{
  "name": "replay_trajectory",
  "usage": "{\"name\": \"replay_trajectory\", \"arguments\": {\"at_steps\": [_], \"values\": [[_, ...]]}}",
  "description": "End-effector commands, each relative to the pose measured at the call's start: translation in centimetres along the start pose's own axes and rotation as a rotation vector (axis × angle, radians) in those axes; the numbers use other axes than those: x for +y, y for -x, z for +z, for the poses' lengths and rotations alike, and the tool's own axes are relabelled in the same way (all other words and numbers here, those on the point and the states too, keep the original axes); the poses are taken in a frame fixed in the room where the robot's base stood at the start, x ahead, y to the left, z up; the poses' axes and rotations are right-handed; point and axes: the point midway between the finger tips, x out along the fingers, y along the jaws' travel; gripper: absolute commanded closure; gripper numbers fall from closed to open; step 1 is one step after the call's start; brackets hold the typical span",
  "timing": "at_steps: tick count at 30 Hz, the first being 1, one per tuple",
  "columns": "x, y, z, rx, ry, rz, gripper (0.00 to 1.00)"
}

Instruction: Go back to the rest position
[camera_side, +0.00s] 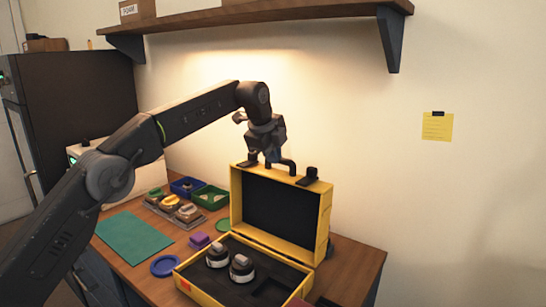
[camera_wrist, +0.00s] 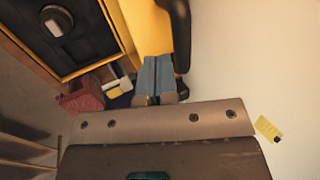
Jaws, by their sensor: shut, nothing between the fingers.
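My gripper (camera_side: 270,160) hangs at the end of my raised arm, just above the top edge of the open yellow case's lid. In the wrist view its two grey fingers (camera_wrist: 155,62) are side by side, shut and empty. The yellow case (camera_side: 184,284) stands open on the bench with its lid upright. Its black handle (camera_side: 291,165) is right beside my gripper; I cannot tell whether they touch. Two round lens parts, a left one (camera_side: 217,257) and a right one (camera_side: 242,269), sit in the dark lining of the case.
A shelf (camera_side: 270,12) runs along the wall above. The air between shelf and arm is clear.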

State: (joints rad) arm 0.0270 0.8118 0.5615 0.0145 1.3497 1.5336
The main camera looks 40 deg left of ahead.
Motion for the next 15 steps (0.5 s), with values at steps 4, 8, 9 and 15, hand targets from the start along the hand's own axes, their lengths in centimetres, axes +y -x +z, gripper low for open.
{"name": "replay_trajectory", "arguments": {"at_steps": [4, 8, 9, 15], "values": [[-0.1, 2.5, 0.0, 0.0, 0.0, -0.005, 1.0], [-0.1, 4.6, 0.0, 0.0, 0.0, -0.004, 1.0], [-0.1, 5.1, 0.0, 0.0, 0.0, -0.004, 1.0], [0.0, 6.8, 0.0, 0.0, 0.0, -0.002, 1.0]]}}
